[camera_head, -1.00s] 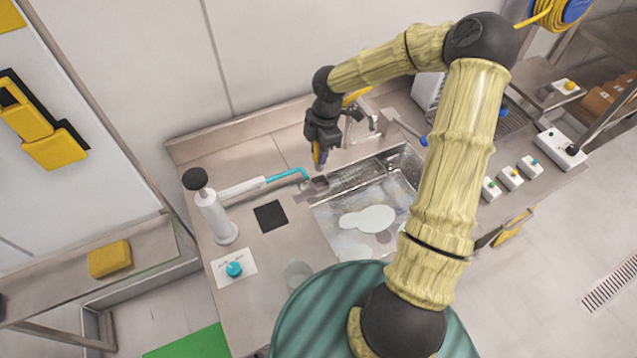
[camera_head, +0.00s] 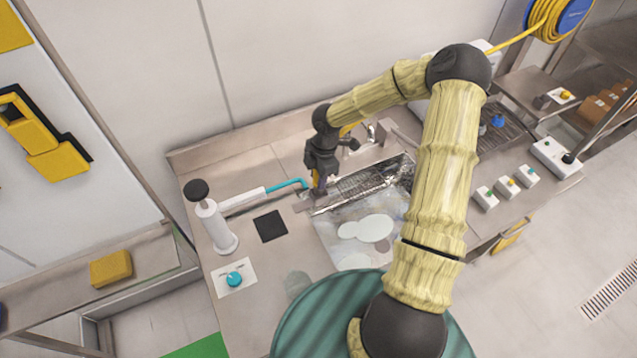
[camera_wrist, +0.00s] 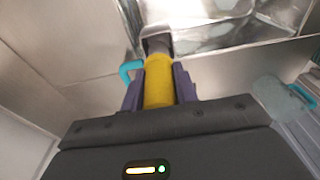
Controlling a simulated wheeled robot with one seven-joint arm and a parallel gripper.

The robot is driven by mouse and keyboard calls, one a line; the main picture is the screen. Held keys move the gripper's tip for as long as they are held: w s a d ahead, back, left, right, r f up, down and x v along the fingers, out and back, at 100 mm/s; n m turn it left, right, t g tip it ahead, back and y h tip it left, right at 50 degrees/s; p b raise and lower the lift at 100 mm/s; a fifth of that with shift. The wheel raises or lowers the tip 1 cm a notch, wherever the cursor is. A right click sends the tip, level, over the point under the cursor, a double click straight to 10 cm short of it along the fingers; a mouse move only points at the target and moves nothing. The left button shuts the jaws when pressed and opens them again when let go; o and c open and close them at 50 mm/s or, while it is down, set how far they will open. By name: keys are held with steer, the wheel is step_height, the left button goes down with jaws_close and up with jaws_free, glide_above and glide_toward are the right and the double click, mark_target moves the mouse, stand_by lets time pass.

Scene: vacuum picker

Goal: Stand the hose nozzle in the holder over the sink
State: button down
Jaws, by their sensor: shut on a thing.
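My gripper (camera_head: 319,187) is at the back left corner of the sink (camera_head: 392,174), pointing down, with its fingers close together. In the wrist view its two purple-grey fingers (camera_wrist: 160,88) are shut on the yellow body of the hose nozzle (camera_wrist: 158,80). The nozzle's grey tip lies at a dark squarish opening, which looks like the holder (camera_wrist: 146,36), at the sink's edge. The holder also shows as a grey bracket (camera_head: 302,205) beneath my gripper in the head view. How deep the tip sits in it cannot be told.
A white pump-like cylinder (camera_head: 214,228) stands on the counter's left. A faucet (camera_head: 371,133) is behind the sink. A yellow hose reel (camera_head: 553,22) hangs at upper right. Pale plates (camera_head: 372,228) lie in the sink.

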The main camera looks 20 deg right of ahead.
steer(key=shift+f+p, duration=0.4)
steer(key=shift+f, duration=1.35)
steer(key=shift+f, duration=0.2)
steer(key=c, duration=1.1)
jaws_free()
steer(key=shift+r, duration=0.1)
steer(key=r, duration=0.4)
steer(key=d+r+b, duration=0.1)
steer(key=r, duration=0.7)
steer(key=shift+w+d+b, duration=0.1)
steer(key=shift+d+b, duration=0.1)
steer(key=shift+b, duration=0.15)
